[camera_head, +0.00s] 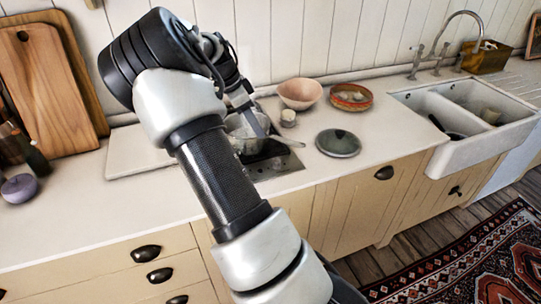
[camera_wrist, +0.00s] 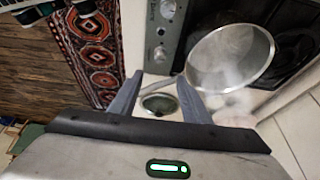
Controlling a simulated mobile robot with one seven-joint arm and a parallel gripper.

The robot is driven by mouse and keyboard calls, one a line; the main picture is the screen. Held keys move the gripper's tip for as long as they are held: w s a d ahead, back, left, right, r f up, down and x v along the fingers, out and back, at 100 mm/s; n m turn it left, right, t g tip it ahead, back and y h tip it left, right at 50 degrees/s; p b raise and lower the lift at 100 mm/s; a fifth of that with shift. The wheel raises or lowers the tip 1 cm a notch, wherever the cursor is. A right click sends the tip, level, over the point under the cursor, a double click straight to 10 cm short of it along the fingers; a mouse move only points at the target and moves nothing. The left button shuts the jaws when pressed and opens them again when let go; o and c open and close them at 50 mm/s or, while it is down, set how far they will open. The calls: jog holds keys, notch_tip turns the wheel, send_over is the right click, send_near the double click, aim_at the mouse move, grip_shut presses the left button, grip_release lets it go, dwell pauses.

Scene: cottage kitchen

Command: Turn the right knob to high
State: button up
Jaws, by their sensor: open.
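The stove's control panel (camera_wrist: 172,32) shows at the top of the wrist view, a grey-green strip beside the dark cooktop. The knob (camera_wrist: 159,54) nearer my fingers, on the side toward the green dish, is the right one. Another knob (camera_wrist: 168,9) sits farther along the panel, at the top edge. The knobs' setting is too small to read. My gripper (camera_wrist: 160,92) is open and empty, its fingertips pointing toward the right knob but apart from it. In the head view my arm hides much of the stove (camera_head: 285,167) and the knobs.
A green dish (camera_head: 338,143), a pink bowl (camera_head: 299,93) and an orange bowl (camera_head: 351,97) stand right of the stove. A white sink (camera_head: 466,150) is farther right. Cutting boards (camera_head: 50,90) lean at left.

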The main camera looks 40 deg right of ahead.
aim_at(275, 160)
jog(key=p+x, duration=0.1)
jog(key=x, duration=1.5)
jog(key=shift+f, duration=0.1)
jog(key=c, duration=1)
jog(key=shift+c, duration=0.2)
